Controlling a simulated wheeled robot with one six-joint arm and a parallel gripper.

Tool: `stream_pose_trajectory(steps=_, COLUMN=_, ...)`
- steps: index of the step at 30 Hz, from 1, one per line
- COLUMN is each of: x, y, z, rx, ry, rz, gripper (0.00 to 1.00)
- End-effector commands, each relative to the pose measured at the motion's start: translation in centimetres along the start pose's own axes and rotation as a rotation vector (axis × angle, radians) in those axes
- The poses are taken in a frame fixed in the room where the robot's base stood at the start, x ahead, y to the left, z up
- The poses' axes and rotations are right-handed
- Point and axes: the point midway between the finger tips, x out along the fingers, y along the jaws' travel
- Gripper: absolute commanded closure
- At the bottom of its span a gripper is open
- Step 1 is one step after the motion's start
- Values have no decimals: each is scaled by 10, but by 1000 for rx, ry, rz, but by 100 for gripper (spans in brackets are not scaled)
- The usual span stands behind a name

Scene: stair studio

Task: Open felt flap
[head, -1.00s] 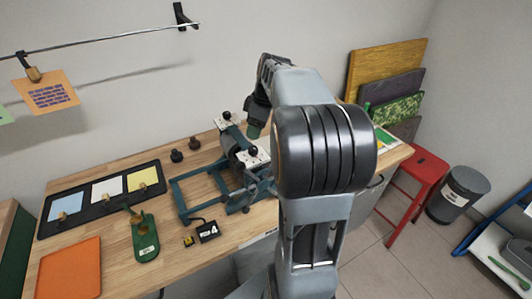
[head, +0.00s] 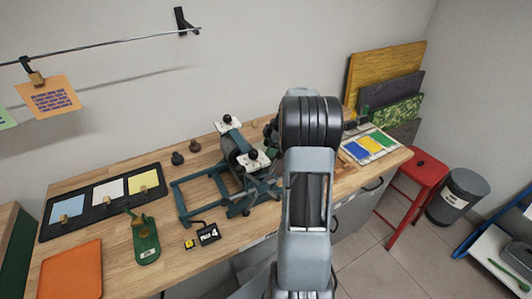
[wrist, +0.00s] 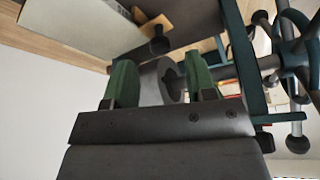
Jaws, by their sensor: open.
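The etching press (head: 238,160), a teal frame with a grey roller and white top plates with black knobs, stands mid-bench. No felt flap can be made out for certain in the head view; my arm covers the press's right side. In the wrist view, a pale flat sheet (wrist: 75,22) lies at upper left; I cannot tell if it is the felt. My gripper (wrist: 161,78) has its two green fingers apart with nothing held between them. The grey roller (wrist: 152,85) shows beyond the fingers. The wheel's spokes (wrist: 290,60) are to the right.
A colour-patch board (head: 372,146) is at right. A red stool (head: 428,172) stands beyond the bench.

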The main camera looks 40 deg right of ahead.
Motion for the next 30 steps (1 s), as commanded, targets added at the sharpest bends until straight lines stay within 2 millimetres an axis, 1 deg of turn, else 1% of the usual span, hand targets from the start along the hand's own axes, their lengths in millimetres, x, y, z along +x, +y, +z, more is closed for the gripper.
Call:
stream_pose_trajectory(steps=3, x=16, y=-1, z=-1, rx=1, ry=0, rz=-3, gripper=49)
stream_pose_trajectory(steps=9, x=32, y=0, z=0, rx=0, ry=0, rz=0, gripper=49)
stream_pose_trajectory(steps=13, x=36, y=0, z=0, rx=0, ry=0, rz=-1, gripper=49)
stream_pose_trajectory(steps=21, x=36, y=0, z=0, rx=0, ry=-1, rz=0, gripper=49)
stream_pose_trajectory(steps=30, x=36, y=0, z=0, rx=1, ry=-1, rz=0, gripper=78)
